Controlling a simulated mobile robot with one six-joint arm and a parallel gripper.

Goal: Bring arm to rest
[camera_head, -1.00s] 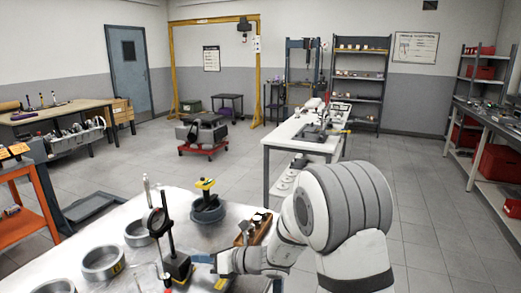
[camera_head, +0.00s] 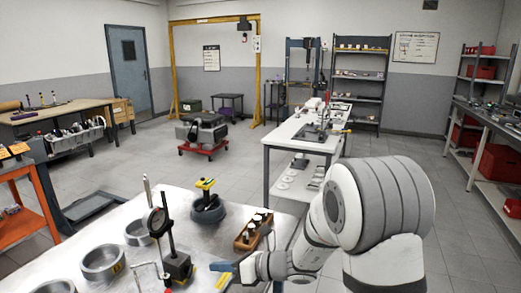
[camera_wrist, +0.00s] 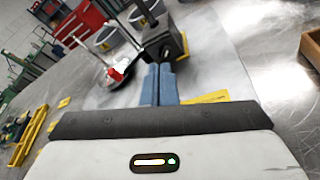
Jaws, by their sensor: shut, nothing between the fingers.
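My gripper (camera_head: 222,267) is over the front part of the metal workbench (camera_head: 130,210) in the head view, to the right of a dial gauge stand (camera_head: 177,266). In the wrist view its blue fingers (camera_wrist: 158,84) are closed together and hold nothing. The stand's dark base (camera_wrist: 162,40) shows just beyond the fingertips there; I cannot tell whether they touch. My white arm reaches in from the right of the head view.
Several metal rings (camera_head: 103,262) stand on the bench's left. A dark ring with a yellow-topped tool (camera_head: 207,208) and a wooden block with small parts (camera_head: 253,230) lie behind my gripper. A yellow label (camera_head: 224,280) lies near it.

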